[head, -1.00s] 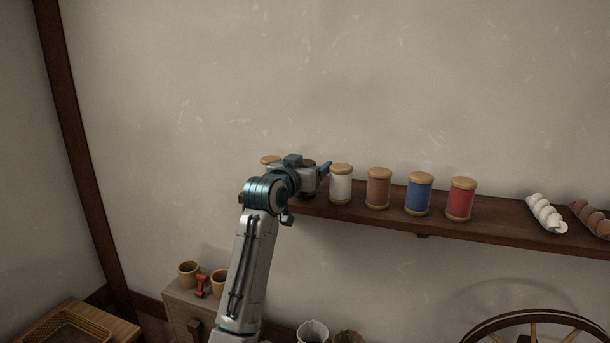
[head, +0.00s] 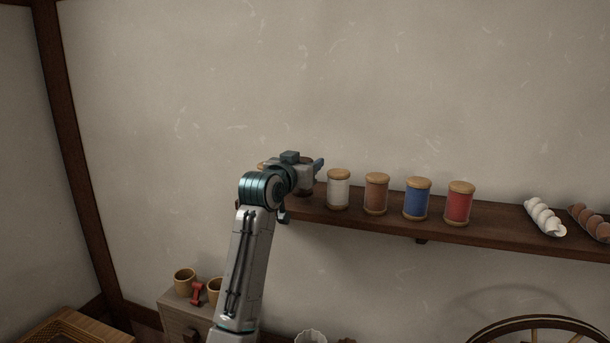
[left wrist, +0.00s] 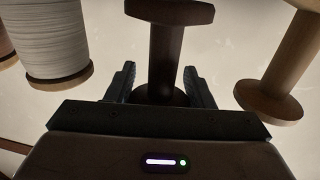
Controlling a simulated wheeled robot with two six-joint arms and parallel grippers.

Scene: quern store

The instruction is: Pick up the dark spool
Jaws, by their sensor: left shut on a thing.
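The dark spool (left wrist: 166,50) is dark brown and bare of thread. In the left wrist view it stands between the two fingers of my left gripper (left wrist: 160,86), which is shut on it. In the head view my left gripper (head: 304,165) is at the left end of the shelf and hides most of the dark spool. I cannot tell whether the spool's base is clear of the shelf. My right gripper is not in view.
The shelf (head: 480,232) carries a white spool (head: 338,190) close to my gripper, then brown (head: 376,194), blue (head: 416,200) and red (head: 458,204) spools. A pale wooden spool (left wrist: 285,65) is on the other side. Yarn twists (head: 544,217) lie farther right.

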